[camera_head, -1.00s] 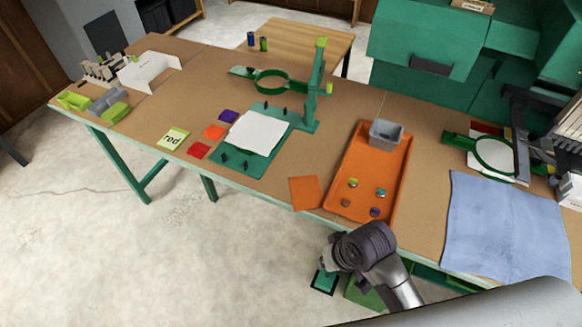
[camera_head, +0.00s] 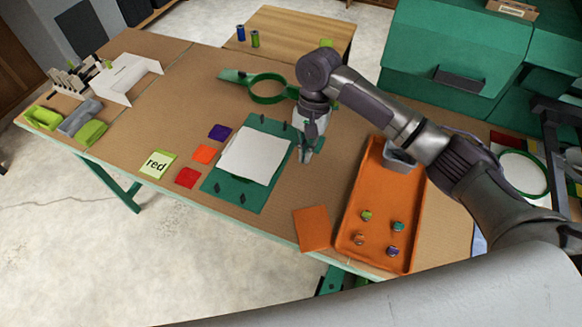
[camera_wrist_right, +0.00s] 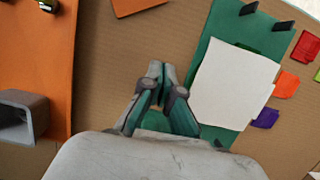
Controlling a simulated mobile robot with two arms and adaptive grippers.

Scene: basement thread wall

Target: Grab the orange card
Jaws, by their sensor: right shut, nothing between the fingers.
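A small orange card (camera_head: 203,153) lies on the table between a purple card (camera_head: 219,132) and a red card (camera_head: 187,177). It also shows near the right edge of the right wrist view (camera_wrist_right: 286,84). A larger orange sheet (camera_head: 312,228) lies by the front table edge, left of the orange tray; its edge shows at the top of the right wrist view (camera_wrist_right: 138,5). My right gripper (camera_head: 305,157) is shut and empty, pointing down over the bare table just right of the green board. My left gripper is not in view.
The green board (camera_head: 220,190) with white paper (camera_head: 254,156) lies between my right gripper and the small cards. The orange tray (camera_head: 375,211) holds several small round items and a grey bin (camera_head: 401,163).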

